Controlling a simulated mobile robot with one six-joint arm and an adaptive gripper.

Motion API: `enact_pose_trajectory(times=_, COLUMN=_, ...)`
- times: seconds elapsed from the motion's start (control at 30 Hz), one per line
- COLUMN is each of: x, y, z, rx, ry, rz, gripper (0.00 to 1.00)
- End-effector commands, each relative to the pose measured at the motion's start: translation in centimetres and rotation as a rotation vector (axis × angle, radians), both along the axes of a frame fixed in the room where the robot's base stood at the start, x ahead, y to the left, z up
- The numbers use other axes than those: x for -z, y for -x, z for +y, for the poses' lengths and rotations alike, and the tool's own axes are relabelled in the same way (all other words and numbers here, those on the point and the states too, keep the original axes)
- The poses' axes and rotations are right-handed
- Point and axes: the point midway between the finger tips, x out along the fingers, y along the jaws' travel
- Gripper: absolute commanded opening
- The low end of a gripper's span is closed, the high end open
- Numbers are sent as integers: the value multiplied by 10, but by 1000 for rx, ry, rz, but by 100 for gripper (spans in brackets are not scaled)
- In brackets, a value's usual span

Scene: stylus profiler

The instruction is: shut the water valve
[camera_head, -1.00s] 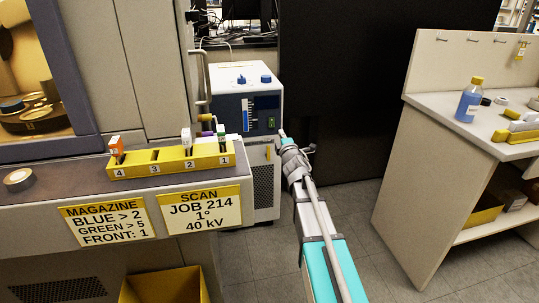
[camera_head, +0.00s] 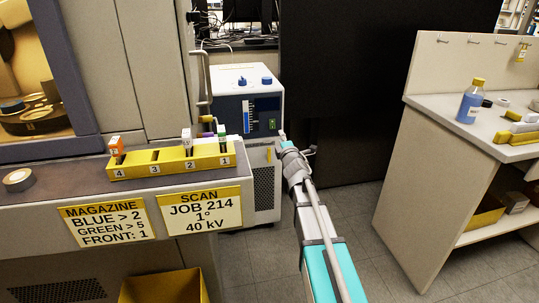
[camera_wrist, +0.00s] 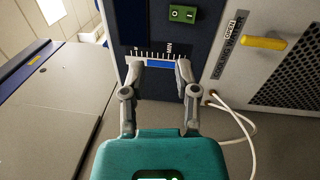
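The water valve has a yellow lever handle (camera_wrist: 264,42) on the grey front of the chiller cabinet (camera_head: 238,84). The handle lies sideways in the wrist view, beside a label strip reading OPEN and COOLING WATER (camera_wrist: 229,45). In the head view the handle (camera_head: 269,154) is a small yellow spot left of my gripper (camera_head: 284,142). In the wrist view my gripper (camera_wrist: 159,68) is open and empty, its fingers in front of the chiller's gauge panel. The valve handle is to the right of the fingers, apart from them.
A green rocker switch (camera_wrist: 183,13) sits close beyond the fingertips. White hoses (camera_wrist: 238,118) run beside the cabinet. A yellow magazine (camera_head: 170,168) stands on the ledge at left. A bench (camera_head: 415,155) with a blue bottle (camera_head: 470,102) is at right, with open floor between.

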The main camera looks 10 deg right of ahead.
Motion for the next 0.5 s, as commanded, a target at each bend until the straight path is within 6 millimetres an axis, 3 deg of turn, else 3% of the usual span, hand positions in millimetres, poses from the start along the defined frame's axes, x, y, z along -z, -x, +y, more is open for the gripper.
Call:
enact_pose_trajectory(times=0.17, x=31, y=0, z=5, rx=18, ry=252, rz=22, gripper=57)
enact_pose_trajectory(times=0.5, x=102, y=2, z=16, rx=65, ry=1030, rz=71, gripper=57)
